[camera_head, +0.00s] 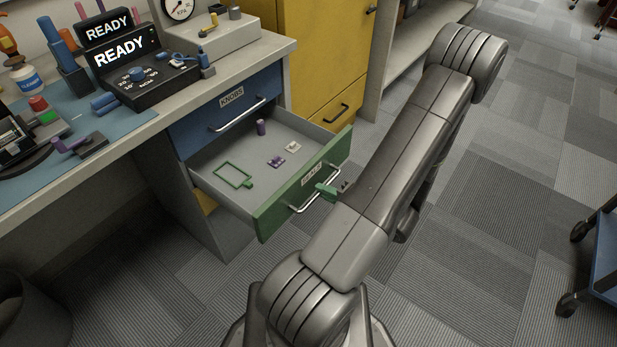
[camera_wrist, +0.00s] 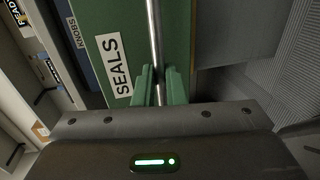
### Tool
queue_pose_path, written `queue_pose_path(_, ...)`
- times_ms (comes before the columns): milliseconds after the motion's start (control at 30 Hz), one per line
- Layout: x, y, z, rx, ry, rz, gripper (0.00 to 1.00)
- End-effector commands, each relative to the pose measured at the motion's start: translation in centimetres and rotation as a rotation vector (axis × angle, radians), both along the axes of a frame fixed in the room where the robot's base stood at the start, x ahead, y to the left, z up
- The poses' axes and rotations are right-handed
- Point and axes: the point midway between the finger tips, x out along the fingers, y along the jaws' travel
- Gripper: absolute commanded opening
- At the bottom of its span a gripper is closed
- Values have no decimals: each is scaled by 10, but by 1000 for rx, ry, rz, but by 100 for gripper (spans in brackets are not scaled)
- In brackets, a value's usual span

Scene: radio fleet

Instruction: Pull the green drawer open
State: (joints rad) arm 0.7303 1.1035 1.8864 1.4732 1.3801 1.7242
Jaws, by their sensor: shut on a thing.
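The green drawer (camera_head: 275,205) stands pulled out from the desk in the head view, with its grey inside showing. Its green front also shows in the wrist view (camera_wrist: 120,25) with a white SEALS label. A metal bar handle (camera_wrist: 154,45) runs along the front. My gripper (camera_wrist: 160,85) has its green fingers on both sides of the handle and is shut on it. In the head view my gripper (camera_head: 327,190) is at the handle, partly hidden by my arm. The drawer holds a green frame, a purple cylinder and small purple and white parts.
A shut blue KNOBS drawer (camera_head: 225,112) is just above. A yellow cabinet (camera_head: 318,50) stands behind, to the right of the desk (camera_head: 150,115). A blue cart (camera_head: 605,255) is at the right edge. Carpet floor is clear between.

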Motion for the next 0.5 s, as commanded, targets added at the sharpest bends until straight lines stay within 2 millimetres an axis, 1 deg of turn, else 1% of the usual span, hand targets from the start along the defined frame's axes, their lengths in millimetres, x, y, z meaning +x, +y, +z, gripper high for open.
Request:
queue_pose_path(33,-4,-6,1,0,0,-3,0)
queue_pose_path(200,-13,-17,1,0,0,0,0)
queue_pose_path(500,-16,-21,0,0,-1,1,0)
